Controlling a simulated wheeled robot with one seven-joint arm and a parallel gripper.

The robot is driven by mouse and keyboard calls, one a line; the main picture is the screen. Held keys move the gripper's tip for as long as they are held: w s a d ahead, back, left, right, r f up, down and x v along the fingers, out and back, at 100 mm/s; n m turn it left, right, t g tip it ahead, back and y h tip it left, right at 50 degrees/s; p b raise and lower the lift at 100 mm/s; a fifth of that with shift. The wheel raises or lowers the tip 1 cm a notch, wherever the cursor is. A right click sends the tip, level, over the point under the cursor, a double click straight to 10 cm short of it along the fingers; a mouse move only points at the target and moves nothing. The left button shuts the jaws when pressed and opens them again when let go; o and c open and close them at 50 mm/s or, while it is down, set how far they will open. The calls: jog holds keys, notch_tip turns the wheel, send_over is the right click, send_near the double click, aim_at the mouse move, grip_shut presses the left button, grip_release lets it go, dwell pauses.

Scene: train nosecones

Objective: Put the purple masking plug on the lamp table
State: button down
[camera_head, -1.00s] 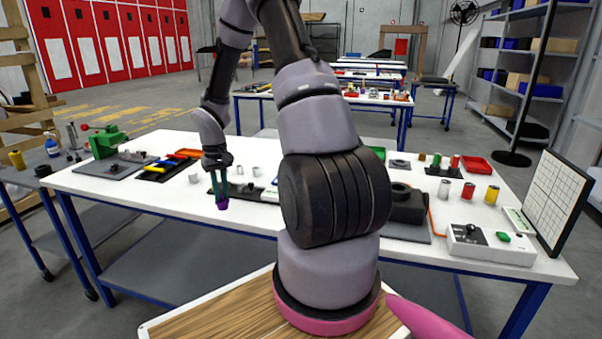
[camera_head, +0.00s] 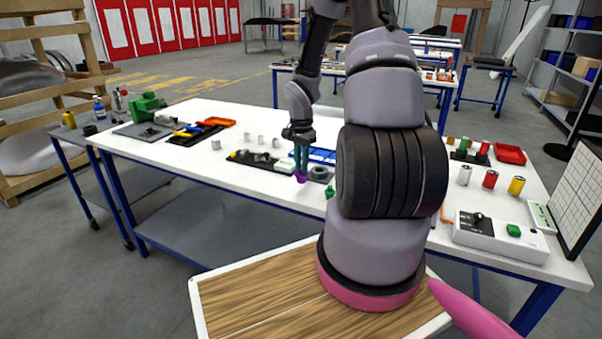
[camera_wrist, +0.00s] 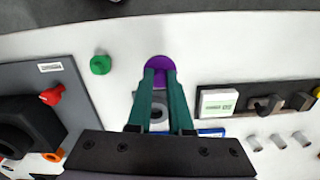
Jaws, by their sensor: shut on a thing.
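My gripper (camera_head: 301,170) has teal fingers and is shut on the purple masking plug (camera_head: 301,177). It holds the plug at its fingertips over the front part of the long white table (camera_head: 200,183). In the wrist view the purple plug (camera_wrist: 159,62) shows as a rounded cap beyond the two fingertips (camera_wrist: 160,73), which hide part of it. The plug looks clear of the tabletop, but its exact height is hard to tell. I cannot tell which table is the lamp table; no lamp is clearly visible.
A black tool holder (camera_head: 254,160) and a blue tray (camera_head: 322,156) lie near my gripper. A control box (camera_head: 500,237) and upright panel (camera_head: 580,200) stand at right. Other tables (camera_head: 440,77) stand behind.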

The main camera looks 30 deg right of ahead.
jog(key=shift+f, duration=1.85)
jog(key=shift+a, duration=0.1)
jog(key=c, duration=0.8)
grip_release()
jog(key=shift+f, duration=0.1)
jog(key=shift+c, duration=0.2)
notch_tip(320, 180, up, 13)
notch_tip(320, 180, up, 8)
jog(key=n+t, duration=0.1)
jog(key=n, duration=0.1)
send_over(301, 175)
jog(key=a, duration=0.2)
jog(key=s+a+r+n+t+y, duration=0.1)
jog(key=s+a+r+n+t, duration=0.2)
jog(key=s+r, duration=0.6)
jog(key=s+a+r+n+t+y, duration=0.1)
jog(key=s+a+r+n+t, duration=0.2)
jog(key=s+a+r, duration=0.4)
notch_tip(301, 175, up, 4)
jog(key=shift+s+a+f, duration=0.2)
jog(key=shift+s, duration=0.9)
